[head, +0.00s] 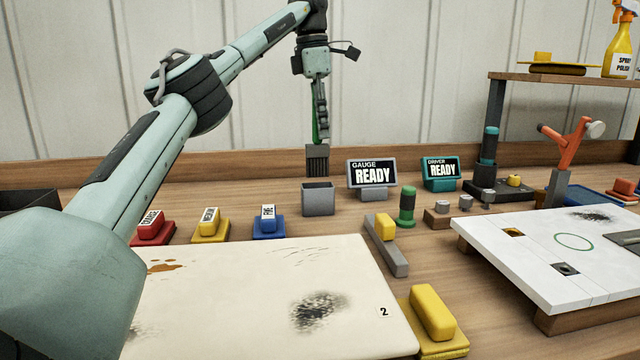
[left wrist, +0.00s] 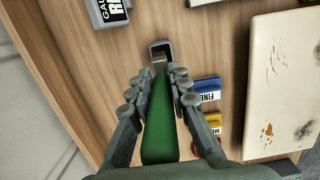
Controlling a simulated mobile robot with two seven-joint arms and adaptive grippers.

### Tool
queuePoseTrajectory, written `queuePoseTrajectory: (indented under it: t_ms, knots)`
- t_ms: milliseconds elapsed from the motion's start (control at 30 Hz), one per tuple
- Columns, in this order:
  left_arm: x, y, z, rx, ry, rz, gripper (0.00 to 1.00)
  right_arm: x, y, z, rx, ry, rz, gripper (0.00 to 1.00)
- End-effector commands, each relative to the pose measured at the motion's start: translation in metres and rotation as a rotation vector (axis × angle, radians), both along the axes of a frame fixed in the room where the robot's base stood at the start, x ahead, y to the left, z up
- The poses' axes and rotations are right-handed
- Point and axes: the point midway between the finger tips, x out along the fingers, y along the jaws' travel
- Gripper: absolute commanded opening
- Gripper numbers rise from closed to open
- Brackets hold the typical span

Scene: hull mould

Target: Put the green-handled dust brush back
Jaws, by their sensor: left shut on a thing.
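My left gripper (head: 319,108) is shut on the green handle of the dust brush and holds it upright, bristles down. The brush's dark bristle head (head: 317,160) hangs just above the open grey holder (head: 318,200) in the head view, with a small gap between them. Whether it is exactly over the opening or a little behind it, I cannot tell. In the left wrist view the green handle (left wrist: 160,125) runs between the two fingers, and the grey holder (left wrist: 160,50) shows beyond its far end. My right gripper is not in view.
Red (head: 153,228), yellow (head: 211,226) and blue (head: 268,223) sanding blocks stand left of the holder. The gauge display (head: 372,178) is close on its right, with a green cylinder (head: 406,206) beyond. A cream panel (head: 250,300) lies in front.

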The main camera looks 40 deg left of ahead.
Motion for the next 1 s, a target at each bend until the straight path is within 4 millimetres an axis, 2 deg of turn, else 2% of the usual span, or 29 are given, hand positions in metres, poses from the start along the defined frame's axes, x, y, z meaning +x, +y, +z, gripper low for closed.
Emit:
queuePoseTrajectory:
  t_ms: [100,267,533,967,1000]
  knots:
    - [-0.001,0.001,-0.023,0.000,0.002,0.000,0.00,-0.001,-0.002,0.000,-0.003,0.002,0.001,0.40]
    - [-0.001,0.000,-0.039,-0.001,0.000,0.000,0.00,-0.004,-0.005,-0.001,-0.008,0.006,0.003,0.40]
    - [-0.001,0.001,-0.076,-0.001,0.002,0.002,0.00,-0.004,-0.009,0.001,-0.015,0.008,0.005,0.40]
    - [-0.001,0.000,-0.083,-0.002,0.000,0.002,0.00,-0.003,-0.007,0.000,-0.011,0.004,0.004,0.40]
    - [-0.001,0.000,-0.083,-0.001,0.000,0.001,0.22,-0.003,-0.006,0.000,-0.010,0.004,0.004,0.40]
